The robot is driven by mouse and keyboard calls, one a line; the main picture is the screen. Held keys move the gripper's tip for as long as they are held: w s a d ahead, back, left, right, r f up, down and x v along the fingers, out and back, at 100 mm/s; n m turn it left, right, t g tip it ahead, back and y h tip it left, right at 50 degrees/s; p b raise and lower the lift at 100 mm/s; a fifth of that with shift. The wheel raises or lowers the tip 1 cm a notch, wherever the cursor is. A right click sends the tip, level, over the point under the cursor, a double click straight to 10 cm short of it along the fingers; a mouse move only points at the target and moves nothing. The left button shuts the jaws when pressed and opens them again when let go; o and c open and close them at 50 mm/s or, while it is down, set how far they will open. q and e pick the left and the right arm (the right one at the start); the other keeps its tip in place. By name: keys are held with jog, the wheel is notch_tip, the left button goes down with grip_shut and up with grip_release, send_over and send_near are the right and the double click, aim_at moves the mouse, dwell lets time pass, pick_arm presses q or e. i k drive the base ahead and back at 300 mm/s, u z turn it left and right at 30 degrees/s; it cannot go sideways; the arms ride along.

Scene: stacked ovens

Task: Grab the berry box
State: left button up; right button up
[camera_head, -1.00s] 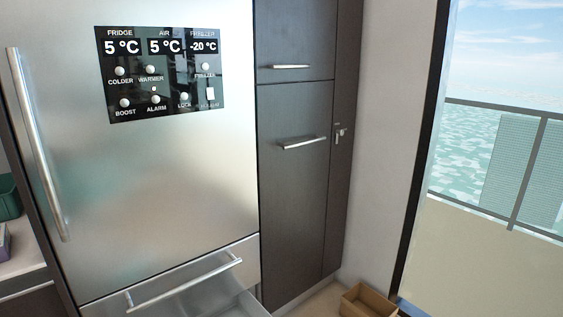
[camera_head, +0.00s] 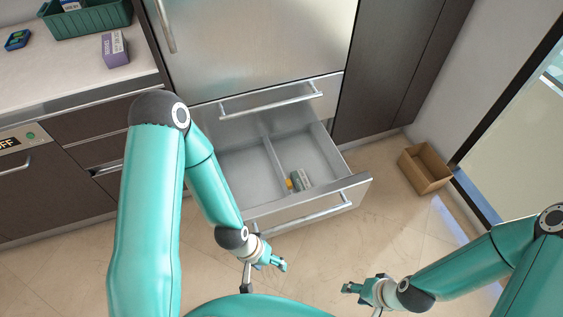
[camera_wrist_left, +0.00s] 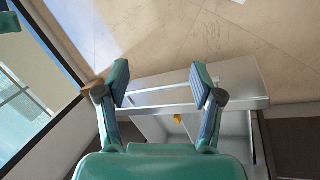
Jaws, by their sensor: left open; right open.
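A purple box (camera_head: 115,50) stands on the counter at upper left. The labels are too small to read, so I cannot tell which is the berry box. My left gripper (camera_head: 264,274) is open and empty, just in front of the drawer; its spread fingers show in the left wrist view (camera_wrist_left: 160,84) with the drawer beyond. My right gripper (camera_head: 362,299) is open and empty, in front of the drawer to the right.
The drawer's front handle (camera_head: 305,213) lies between my grippers and the compartments. An upper drawer handle (camera_head: 270,98) is above it. A green crate (camera_head: 90,20) and a dark blue item (camera_head: 17,39) are on the counter. A brown open box (camera_head: 426,168) sits on the floor at right.

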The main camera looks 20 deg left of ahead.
aim_at(115, 54)
jog(key=z, duration=1.6)
jog(key=i, duration=0.15)
jog(key=u, duration=3.1)
jog(key=k, duration=0.9)
jog(key=u, duration=0.25)
jog(key=i, duration=0.9)
jog(key=z, duration=0.1)
